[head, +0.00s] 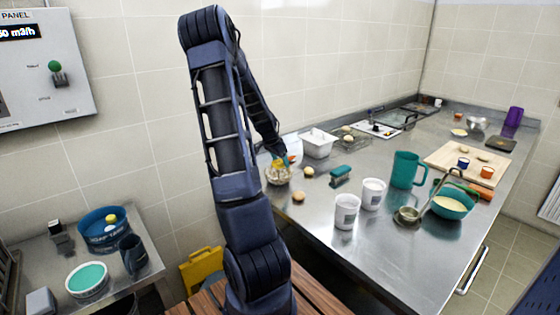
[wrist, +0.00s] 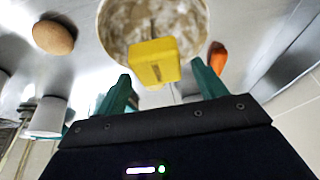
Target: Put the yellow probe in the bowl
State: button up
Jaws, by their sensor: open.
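The yellow probe (wrist: 153,62) shows in the wrist view as a yellow block with a small hole, between my gripper's green fingers and overlapping the bowl's near rim. The speckled cream bowl (wrist: 113,28) lies just beyond the fingertips. In the head view the bowl (head: 279,178) stands at the counter's near left end, with a little yellow showing at it. My gripper (wrist: 162,86) is open, its fingers apart on either side of the probe. In the head view my gripper (head: 278,160) is right above the bowl, partly hidden by my arm. How deep the probe sits is hidden.
A brown egg (wrist: 53,37) and an orange carrot-like thing (wrist: 217,57) flank the bowl. Two white cups (head: 346,211) (head: 372,193), a teal stapler-like object (head: 340,176) and a teal pitcher (head: 406,169) stand to the right. The counter's near front is clear.

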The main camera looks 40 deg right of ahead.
jog(key=shift+r, duration=3.55)
jog(key=s+a+r+n+t+y, duration=0.2)
jog(key=a+r+n, duration=0.3)
jog(key=a, duration=0.8)
jog(key=s+a+r+n+t+y, duration=0.1)
jog(key=s+a+r+n+y, duration=0.2)
jog(key=a+r, duration=0.7)
jog(key=s+a+n, duration=0.5)
jog(key=s+a, duration=0.3)
jog(key=a, duration=0.2)
jog(key=s+a+n+t, duration=0.1)
jog(key=s+a+n, duration=0.4)
jog(key=s+a, duration=0.3)
jog(key=a, duration=0.3)
jog(key=shift+r+t+h, duration=0.25)
jog(key=shift+t+h, duration=0.05)
